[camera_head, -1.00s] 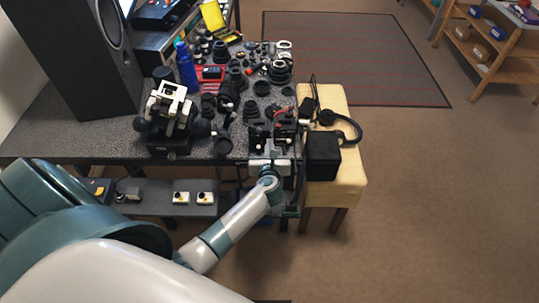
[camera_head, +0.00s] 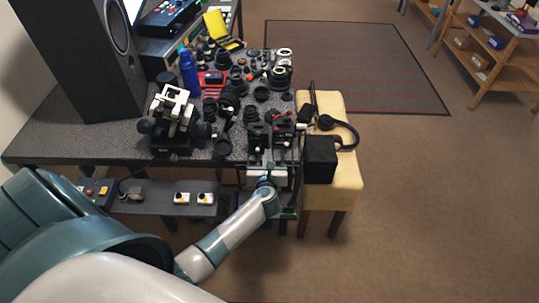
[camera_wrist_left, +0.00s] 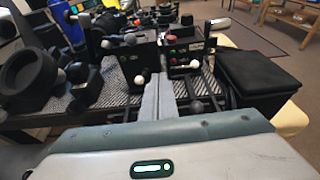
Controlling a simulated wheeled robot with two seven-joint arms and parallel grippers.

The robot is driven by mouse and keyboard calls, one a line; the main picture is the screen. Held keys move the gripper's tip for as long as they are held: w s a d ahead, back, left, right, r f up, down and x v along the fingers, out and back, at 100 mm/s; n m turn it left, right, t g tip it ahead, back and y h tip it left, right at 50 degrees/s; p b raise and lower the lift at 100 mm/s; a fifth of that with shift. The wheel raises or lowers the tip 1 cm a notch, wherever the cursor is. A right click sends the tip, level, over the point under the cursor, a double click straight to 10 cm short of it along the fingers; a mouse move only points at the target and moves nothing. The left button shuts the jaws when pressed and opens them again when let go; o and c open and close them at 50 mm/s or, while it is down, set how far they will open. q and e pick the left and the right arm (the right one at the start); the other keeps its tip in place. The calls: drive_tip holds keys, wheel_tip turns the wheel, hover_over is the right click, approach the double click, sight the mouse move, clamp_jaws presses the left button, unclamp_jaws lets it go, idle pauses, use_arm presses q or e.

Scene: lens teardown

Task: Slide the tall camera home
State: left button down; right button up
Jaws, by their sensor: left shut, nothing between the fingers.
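Two dark box-shaped units with knobs and levers stand side by side at the table's front right edge. The left unit (camera_wrist_left: 132,66) has a green mark and white-tipped levers. The right unit (camera_wrist_left: 184,50) has red parts and also shows in the head view (camera_head: 285,125). I cannot tell for sure which is the tall camera. My left gripper (camera_head: 266,158) is at the front edge just before them. In the wrist view its grey fingers (camera_wrist_left: 158,84) are together, empty, pointing at the gap between the units. Contact cannot be told. My right gripper is not in view.
A black box (camera_head: 320,158) and headphones (camera_head: 343,127) lie on the yellow stool (camera_head: 345,185) right of the table. A white-topped dark device (camera_head: 172,112) stands left, lens parts (camera_head: 228,100) behind. A tall speaker (camera_head: 80,55) stands at the back left.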

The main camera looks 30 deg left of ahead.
use_arm(q)
drive_tip(key=shift+s+d, duration=0.2)
drive_tip(key=shift+s, duration=0.1)
drive_tip(key=shift+s+d+r, duration=0.2)
drive_tip(key=shift+s, duration=0.05)
drive_tip(key=b+v, duration=0.1)
drive_tip(key=v, duration=0.7)
drive_tip(key=shift+s+d+r+b, duration=0.15)
drive_tip(key=shift+s+d+b, duration=0.05)
drive_tip(key=shift+s+b, duration=0.1)
